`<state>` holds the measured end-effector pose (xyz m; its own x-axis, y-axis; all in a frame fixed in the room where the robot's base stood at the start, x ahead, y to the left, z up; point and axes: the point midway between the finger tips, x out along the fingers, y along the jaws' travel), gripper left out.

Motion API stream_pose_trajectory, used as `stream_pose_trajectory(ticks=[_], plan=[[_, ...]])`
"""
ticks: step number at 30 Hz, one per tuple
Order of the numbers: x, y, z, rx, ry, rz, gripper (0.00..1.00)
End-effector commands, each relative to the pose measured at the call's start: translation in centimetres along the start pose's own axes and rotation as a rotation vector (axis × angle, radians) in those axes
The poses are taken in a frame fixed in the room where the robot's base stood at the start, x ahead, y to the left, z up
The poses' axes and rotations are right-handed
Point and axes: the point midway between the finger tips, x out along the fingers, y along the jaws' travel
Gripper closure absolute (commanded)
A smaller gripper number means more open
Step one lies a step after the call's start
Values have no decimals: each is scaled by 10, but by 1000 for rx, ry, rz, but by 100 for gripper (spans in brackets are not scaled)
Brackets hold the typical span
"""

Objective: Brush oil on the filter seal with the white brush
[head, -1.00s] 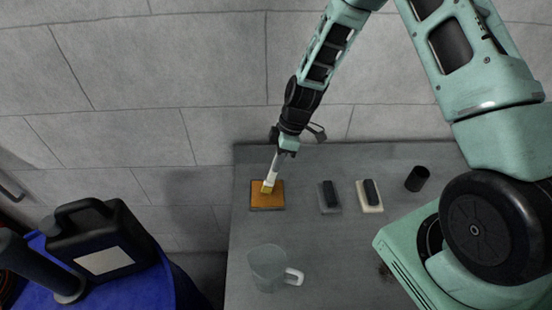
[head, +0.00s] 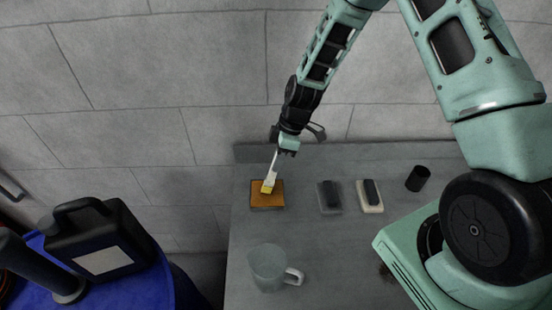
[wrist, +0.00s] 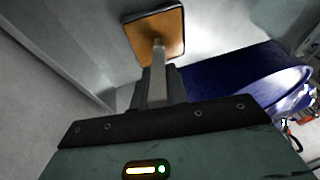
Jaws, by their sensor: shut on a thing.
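My gripper (head: 283,153) is shut on the white brush (head: 271,174), which hangs down at a tilt with its yellow bristles lowest. In the head view the bristles lie over the orange, dark-rimmed square tray (head: 277,201) at the bench's left; I cannot tell whether they touch it. In the wrist view the brush (wrist: 158,72) runs out from between the fingers (wrist: 160,88) toward the orange tray (wrist: 141,32). I cannot make out a filter seal in either view.
A clear jug (head: 267,266) stands at the front of the grey bench (head: 335,243). Right of the tray are two small blocks on pads (head: 329,197) (head: 370,195) and a black cup (head: 417,178). A black canister (head: 103,240) stands on a blue drum (head: 150,285) at left.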

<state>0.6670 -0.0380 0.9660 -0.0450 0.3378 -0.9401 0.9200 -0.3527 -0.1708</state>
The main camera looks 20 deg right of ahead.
Motion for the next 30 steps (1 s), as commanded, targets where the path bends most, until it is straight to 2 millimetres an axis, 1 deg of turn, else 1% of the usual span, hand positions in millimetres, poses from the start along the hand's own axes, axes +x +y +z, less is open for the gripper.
stream_pose_trajectory(ticks=[15,20,30], plan=[[0,-1,1,1,-2,-2,100],[-10,-2,-2,0,-1,-1,100],[-36,-7,-11,-1,-1,0,100]])
